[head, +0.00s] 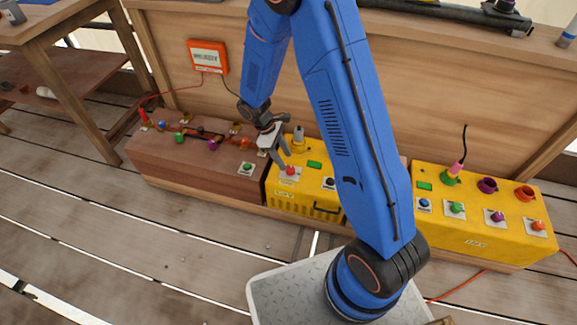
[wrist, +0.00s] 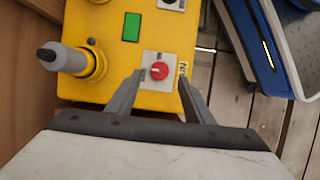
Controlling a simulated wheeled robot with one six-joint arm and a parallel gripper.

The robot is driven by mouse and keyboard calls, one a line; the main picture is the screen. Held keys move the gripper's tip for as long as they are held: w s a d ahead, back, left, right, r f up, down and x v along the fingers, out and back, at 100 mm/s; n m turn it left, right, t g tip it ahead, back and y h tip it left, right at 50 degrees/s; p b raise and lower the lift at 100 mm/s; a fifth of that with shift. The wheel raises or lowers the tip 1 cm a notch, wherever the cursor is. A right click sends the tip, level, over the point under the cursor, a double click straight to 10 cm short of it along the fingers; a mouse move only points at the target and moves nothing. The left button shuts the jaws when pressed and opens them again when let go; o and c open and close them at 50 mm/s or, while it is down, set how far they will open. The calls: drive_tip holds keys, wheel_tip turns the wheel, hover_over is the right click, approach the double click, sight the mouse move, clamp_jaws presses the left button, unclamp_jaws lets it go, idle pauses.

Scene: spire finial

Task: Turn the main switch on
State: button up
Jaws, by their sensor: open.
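A red rotary knob (wrist: 159,71) sits on a pale square plate on the yellow box (wrist: 110,80). A label beside the plate is partly hidden by a finger, with only its last letters readable. In the head view the red knob (head: 290,171) is on the front left part of the middle yellow box (head: 300,202). My gripper (wrist: 161,77) is open, its two fingertips on either side of the knob in the wrist view. In the head view my gripper (head: 279,164) is just above and beside the knob. Contact and the knob's setting cannot be told.
A green display (wrist: 131,27) and a grey-tipped plug in a yellow socket (wrist: 96,64) are near the knob. A brown box (head: 205,165) with several coloured parts stands left, and another yellow box (head: 480,215) right. An orange screen unit (head: 207,57) hangs behind.

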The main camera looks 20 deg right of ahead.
sight(290, 168)
drive_tip(key=shift+x, duration=2.65)
drive_tip(key=c, duration=1)
drive_tip(key=shift+c, duration=0.2)
